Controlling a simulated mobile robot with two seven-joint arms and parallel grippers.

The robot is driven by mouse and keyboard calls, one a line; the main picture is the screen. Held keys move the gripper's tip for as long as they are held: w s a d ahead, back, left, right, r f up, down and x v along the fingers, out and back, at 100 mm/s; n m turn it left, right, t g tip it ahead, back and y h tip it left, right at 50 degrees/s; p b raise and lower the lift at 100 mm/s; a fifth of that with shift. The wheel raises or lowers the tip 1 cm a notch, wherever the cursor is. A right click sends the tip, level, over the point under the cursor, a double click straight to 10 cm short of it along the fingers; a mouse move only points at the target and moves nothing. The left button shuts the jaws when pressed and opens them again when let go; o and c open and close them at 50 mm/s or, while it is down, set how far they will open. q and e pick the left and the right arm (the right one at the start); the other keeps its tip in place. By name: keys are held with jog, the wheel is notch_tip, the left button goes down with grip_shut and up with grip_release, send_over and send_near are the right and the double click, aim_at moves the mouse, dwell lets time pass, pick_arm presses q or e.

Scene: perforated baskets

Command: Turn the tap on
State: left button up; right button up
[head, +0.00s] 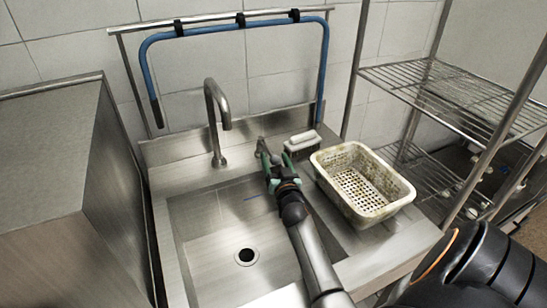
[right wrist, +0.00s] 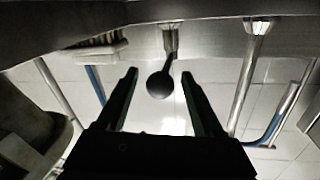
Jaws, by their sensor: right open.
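The tap (head: 214,118) is a curved metal spout that stands at the back of the sink (head: 190,225). Its lever (head: 262,146) rises from the back ledge, right of the spout. In the right wrist view, which looks upside down, the lever ends in a dark round knob (right wrist: 160,86). My right gripper (head: 276,159) is open and empty in front of the lever. In the right wrist view the knob appears between my right gripper's two fingers (right wrist: 160,73); I cannot tell whether it touches them. My left gripper is out of view.
A perforated basket (head: 400,203) stands on the counter right of my right gripper. A white-handled brush (head: 302,139) lies behind it. A blue hose (head: 322,75) hangs on a rail. A wire rack (head: 440,85) stands at the right, a metal cabinet (head: 50,150) at the left.

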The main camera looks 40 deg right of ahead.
grip_shut()
dwell(0.6)
jog(key=shift+r, duration=0.1)
dwell(0.8)
